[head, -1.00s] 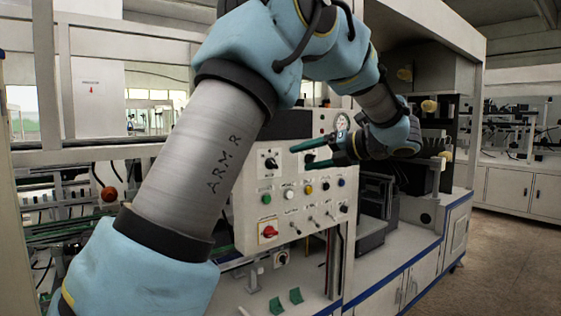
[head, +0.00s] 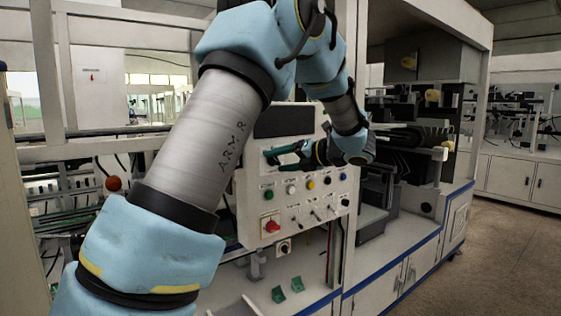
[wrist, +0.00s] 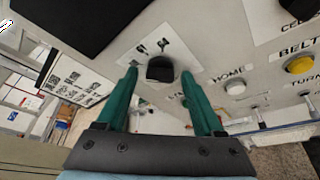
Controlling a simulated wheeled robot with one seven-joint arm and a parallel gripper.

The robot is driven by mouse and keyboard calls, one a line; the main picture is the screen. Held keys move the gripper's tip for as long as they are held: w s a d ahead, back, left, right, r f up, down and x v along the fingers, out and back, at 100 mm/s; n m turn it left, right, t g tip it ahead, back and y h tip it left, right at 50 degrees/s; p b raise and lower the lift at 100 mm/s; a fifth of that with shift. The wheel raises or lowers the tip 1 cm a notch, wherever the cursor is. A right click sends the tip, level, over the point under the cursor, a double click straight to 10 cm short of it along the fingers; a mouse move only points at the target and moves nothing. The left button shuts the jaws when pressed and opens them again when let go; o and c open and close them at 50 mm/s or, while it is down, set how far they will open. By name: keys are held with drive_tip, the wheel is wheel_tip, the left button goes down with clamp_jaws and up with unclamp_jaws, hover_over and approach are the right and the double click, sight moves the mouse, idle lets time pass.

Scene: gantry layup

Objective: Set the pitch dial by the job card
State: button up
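A black dial knob (wrist: 160,69) on a white marked label sits on the pale control panel (head: 250,205). In the wrist view it lies between and just beyond my green fingertips. I cannot tell whether they touch it, and its scale is too blurred to read. My gripper (wrist: 160,82) is open, with nothing held. In the head view my gripper (head: 281,155) is at the panel's upper left, over the dial and hiding it. A white card with printed codes (wrist: 75,80) is left of the dial in the wrist view; its text is unreadable.
A dark screen (head: 284,120) is above. Two small green blocks (head: 288,290) sit on the bench below.

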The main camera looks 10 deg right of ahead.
clamp_jaws()
idle(0.3)
drive_tip(key=shift+f+m+b, duration=0.1)
drive_tip(key=shift+m+b, duration=0.2)
drive_tip(key=shift+d+f+m+y+b, duration=0.1)
drive_tip(key=shift+f+m+y+b, duration=0.05)
drive_tip(key=shift+m+y+b, duration=0.75)
drive_tip(key=m+b, duration=0.1)
drive_tip(key=m, duration=0.1)
drive_tip(key=m+t+y+b, duration=0.1)
drive_tip(key=m+b, duration=0.1)
drive_tip(key=m, duration=0.1)
drive_tip(key=shift+f+y, duration=0.1)
drive_tip(key=shift+y, duration=0.2)
drive_tip(key=m+t+b, duration=0.1)
drive_tip(key=m, duration=0.1)
drive_tip(key=m+b, duration=0.1)
drive_tip(key=m, duration=0.1)
drive_tip(key=shift+m+t+y+b, duration=0.3)
drive_tip(key=shift+t+y, duration=0.1)
drive_tip(key=m+t+b, duration=0.1)
drive_tip(key=m, duration=0.3)
drive_tip(key=shift+m+t, duration=0.3)
drive_tip(key=shift+t, duration=0.1)
drive_tip(key=shift+m, duration=0.3)
